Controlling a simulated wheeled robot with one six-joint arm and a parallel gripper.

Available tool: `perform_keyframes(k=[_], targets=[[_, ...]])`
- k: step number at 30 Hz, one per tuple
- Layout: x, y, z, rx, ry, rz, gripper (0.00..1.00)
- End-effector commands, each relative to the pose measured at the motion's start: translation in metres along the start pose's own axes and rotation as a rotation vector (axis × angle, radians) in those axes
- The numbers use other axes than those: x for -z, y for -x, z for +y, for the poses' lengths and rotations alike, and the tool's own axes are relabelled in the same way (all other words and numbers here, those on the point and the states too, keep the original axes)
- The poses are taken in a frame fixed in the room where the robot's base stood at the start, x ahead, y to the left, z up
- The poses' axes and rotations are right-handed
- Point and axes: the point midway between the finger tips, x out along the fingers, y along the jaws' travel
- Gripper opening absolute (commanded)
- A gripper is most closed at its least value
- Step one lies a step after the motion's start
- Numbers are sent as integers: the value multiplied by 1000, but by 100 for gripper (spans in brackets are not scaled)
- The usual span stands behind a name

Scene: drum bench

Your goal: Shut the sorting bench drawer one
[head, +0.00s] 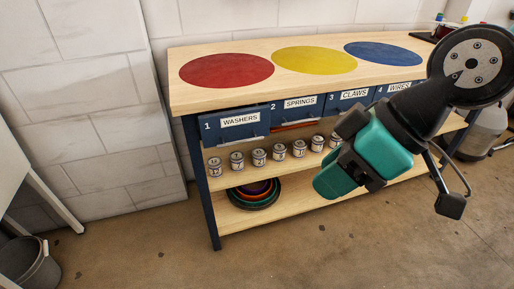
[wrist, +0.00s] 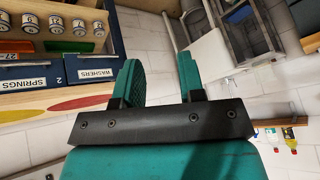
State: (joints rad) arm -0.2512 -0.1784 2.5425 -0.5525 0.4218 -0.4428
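Drawer one, the blue drawer with the number 1 and a WASHERS label (head: 236,132), is at the left end of the sorting bench (head: 186,104). Its front looks larger and lower than that of the SPRINGS drawer (head: 284,112), so it appears pulled out some way. It also shows at the upper left of the wrist view (wrist: 92,84), partly hidden behind a finger. My gripper (wrist: 157,66) has its two teal fingers apart with nothing between them. In the head view my gripper (head: 334,181) is in front of the bench, right of drawer one and apart from it.
Several cans (head: 258,157) stand on the upper shelf and nested bowls (head: 253,194) on the lower one. Red, yellow and blue discs mark the bench top. A grey bin (head: 26,264) stands at the lower left. The floor before drawer one is clear.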

Motion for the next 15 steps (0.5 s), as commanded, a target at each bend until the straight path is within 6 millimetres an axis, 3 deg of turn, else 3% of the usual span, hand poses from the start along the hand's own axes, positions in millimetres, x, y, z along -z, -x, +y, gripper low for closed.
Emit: perform_keyframes(k=[1,6,10,15], targets=[[-4,-38,15,-6,117,69,36],[19,-105,62,-180,599,339,36],[28,-143,102,-424,900,453,36],[27,-169,146,-745,1152,452,36]])
